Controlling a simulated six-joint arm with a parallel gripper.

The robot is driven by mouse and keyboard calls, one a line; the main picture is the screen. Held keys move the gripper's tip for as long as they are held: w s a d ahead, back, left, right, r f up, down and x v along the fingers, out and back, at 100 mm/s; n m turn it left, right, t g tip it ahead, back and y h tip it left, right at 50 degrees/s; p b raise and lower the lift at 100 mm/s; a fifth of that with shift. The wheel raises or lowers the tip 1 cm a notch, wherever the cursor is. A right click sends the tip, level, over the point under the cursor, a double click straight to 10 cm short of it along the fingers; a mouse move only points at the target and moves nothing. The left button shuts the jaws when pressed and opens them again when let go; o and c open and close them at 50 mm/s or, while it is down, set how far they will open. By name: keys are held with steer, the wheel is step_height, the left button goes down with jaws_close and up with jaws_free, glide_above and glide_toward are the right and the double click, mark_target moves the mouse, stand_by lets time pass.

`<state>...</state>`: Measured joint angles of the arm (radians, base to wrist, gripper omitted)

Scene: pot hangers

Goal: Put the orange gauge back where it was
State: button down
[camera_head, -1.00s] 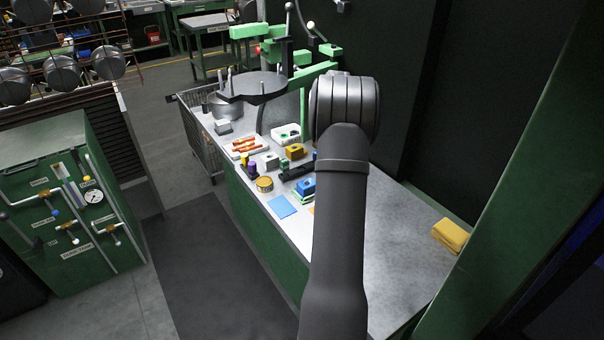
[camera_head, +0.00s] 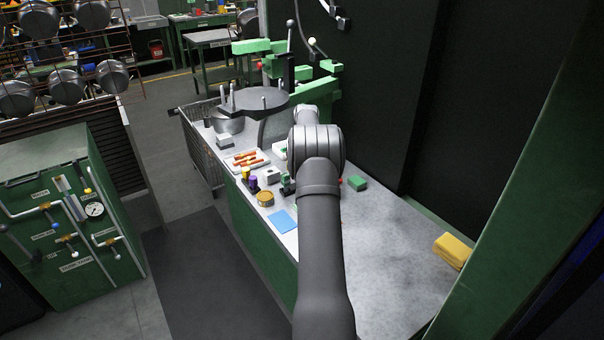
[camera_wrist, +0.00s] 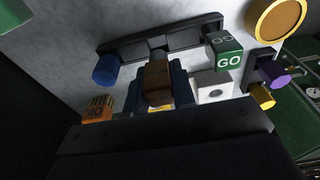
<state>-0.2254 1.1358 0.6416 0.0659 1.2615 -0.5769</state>
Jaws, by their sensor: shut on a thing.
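In the wrist view my gripper (camera_wrist: 158,92) is shut on an orange-brown block (camera_wrist: 158,76), which I take for the orange gauge. Two dark blue-grey fingers flank it. It is over or just in front of the middle of a long dark holder (camera_wrist: 190,32); whether it touches the holder I cannot tell. A blue cylinder (camera_wrist: 106,69) is at the holder's left end and a green block marked GO (camera_wrist: 225,52) at its right. An orange block with dark marks (camera_wrist: 98,106) shows at lower left, partly hidden by my gripper. In the head view my arm hides the gripper and gauge.
A white block (camera_wrist: 213,86) is close right of my gripper. Purple and yellow cylinders (camera_wrist: 273,77) and a round yellow-rimmed tin (camera_wrist: 276,18) are further right.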

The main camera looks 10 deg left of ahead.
steer(key=shift+f, duration=1.3)
steer(key=shift+f, duration=0.1)
steer(key=shift+f, duration=0.5)
steer(key=c, duration=1.2)
jaws_free()
steer(key=r, duration=0.8)
steer(key=s+d+r, duration=0.1)
steer(key=r, duration=0.4)
steer(key=shift+r, duration=0.1)
steer(key=f, duration=0.8)
steer(key=w+a+f, duration=0.1)
steer(key=f, duration=0.3)
steer(key=shift+f, duration=0.25)
